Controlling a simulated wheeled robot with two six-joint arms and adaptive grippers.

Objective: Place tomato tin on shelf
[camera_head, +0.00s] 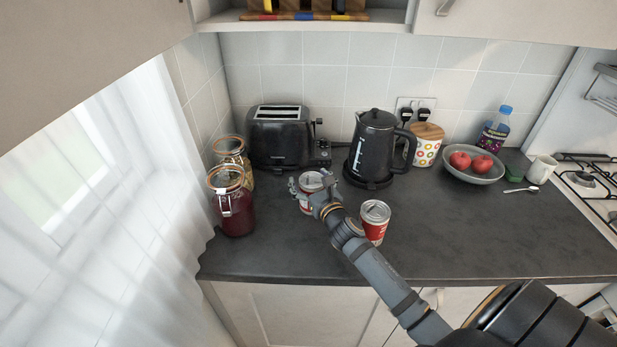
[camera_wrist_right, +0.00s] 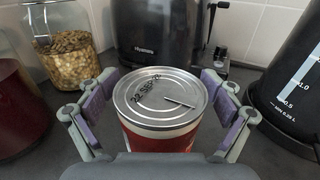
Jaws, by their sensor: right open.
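A red tin with a silver lid (camera_wrist_right: 158,135) stands on the dark counter between the open fingers of my right gripper (camera_wrist_right: 162,105). In the wrist view the purple pads sit to either side of the lid, with a gap visible at each side. In the head view this tin (camera_head: 311,181) is partly hidden by my right gripper (camera_head: 312,190). A second red tin with a silver lid (camera_head: 375,222) stands nearer the counter's front edge, right of my right arm's wrist. I cannot read which is tomato. An open shelf (camera_head: 300,24) shows at the top. My left gripper is not in view.
A black toaster (camera_head: 282,140) stands behind the first tin, and a black kettle (camera_head: 374,148) to its right. Glass jars (camera_head: 233,200) stand on the left. A fruit bowl (camera_head: 473,173) is farther right. The counter's front right area is clear. Wooden items occupy part of the shelf.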

